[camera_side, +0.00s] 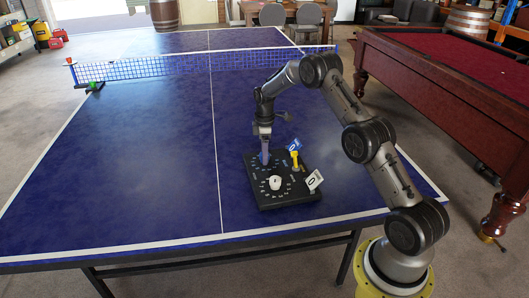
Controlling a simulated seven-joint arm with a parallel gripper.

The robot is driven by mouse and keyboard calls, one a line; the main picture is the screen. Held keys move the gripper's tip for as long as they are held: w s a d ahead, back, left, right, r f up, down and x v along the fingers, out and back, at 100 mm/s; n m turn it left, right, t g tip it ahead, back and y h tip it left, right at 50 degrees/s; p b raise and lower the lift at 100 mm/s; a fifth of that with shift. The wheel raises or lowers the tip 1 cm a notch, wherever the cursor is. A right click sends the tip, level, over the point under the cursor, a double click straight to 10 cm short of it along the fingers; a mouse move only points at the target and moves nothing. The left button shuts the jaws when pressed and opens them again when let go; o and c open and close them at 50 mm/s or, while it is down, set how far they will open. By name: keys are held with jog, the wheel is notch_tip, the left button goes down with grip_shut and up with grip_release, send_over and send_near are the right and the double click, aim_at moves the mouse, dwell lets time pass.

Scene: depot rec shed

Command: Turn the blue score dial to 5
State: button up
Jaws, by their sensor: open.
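A black score board (290,199) lies on the blue table. My gripper (264,154) points straight down over the far left part of the board, with its jaws open. The blue score dial (264,160) shows only as a small blue patch at the fingertips, mostly hidden by them. I cannot tell whether the fingers touch it. Its pointer and the numbers around it are too small to read. A white dial (275,183) sits on the near part of the board inside a ring of pale marks.
A yellow upright piece (295,159) stands at the board's right. A blue-marked card (294,145) and a white card (314,180) reading 0 stand along the right edge. The net (150,68) crosses the far table. The table left of the board is clear.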

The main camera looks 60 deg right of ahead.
grip_shut()
jog(key=shift+m, duration=0.4)
jog(key=m, duration=0.4)
jog(key=shift+r, duration=0.1)
jog(key=m, duration=0.3)
jog(key=shift+m, duration=0.3)
jog(key=m, duration=0.4)
jog(key=shift+m, duration=2.1)
